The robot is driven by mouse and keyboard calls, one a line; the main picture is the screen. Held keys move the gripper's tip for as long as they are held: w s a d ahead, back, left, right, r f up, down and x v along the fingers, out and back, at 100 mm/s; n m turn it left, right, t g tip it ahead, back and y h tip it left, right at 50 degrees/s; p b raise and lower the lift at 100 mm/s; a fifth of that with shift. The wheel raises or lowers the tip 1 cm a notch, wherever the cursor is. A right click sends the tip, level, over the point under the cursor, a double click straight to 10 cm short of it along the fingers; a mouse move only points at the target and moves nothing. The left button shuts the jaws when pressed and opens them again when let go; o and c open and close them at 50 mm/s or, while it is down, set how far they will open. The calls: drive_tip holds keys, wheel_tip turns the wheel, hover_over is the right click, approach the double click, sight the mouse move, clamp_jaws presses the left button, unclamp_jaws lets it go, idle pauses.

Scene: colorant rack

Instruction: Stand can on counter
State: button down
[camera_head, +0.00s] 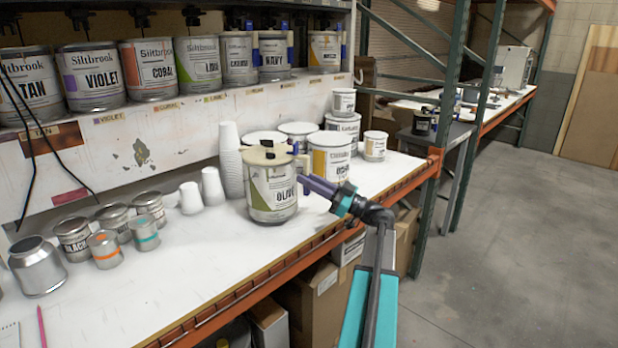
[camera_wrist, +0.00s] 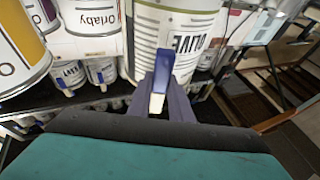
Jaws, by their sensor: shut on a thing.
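The olive can (camera_head: 272,195), a grey and white paint can labelled OLIVE with a green patch and a beige top, is upright at the counter's front part. I cannot tell whether its base touches the white counter (camera_head: 190,270). My gripper (camera_head: 304,181) is at the can's right side, shut on its blue and white handle. In the wrist view the can (camera_wrist: 178,35) fills the top middle, and the fingers (camera_wrist: 160,92) close around the handle. The can's far side is hidden.
Several larger cans (camera_head: 331,155) stand close behind the olive can. White cup stacks (camera_head: 230,160) and small cans (camera_head: 105,250) are to its left. A shelf of labelled cans (camera_head: 90,77) runs above. The orange front edge (camera_head: 250,305) is near; bare counter lies at front left.

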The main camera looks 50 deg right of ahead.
drive_tip(key=shift+f+p, duration=0.3)
drive_tip(key=shift+f, duration=0.7)
drive_tip(key=c, duration=2)
unclamp_jaws()
drive_tip(key=shift+f, duration=0.25)
drive_tip(key=shift+c, duration=0.2)
drive_tip(key=o, duration=0.4)
drive_tip(key=shift+s, duration=0.15)
drive_tip(key=b+v, duration=0.3)
drive_tip(key=v, duration=0.8)
drive_tip(key=shift+s+d+f, duration=0.1)
drive_tip(key=shift+s+d, duration=0.1)
drive_tip(key=shift+s, duration=0.15)
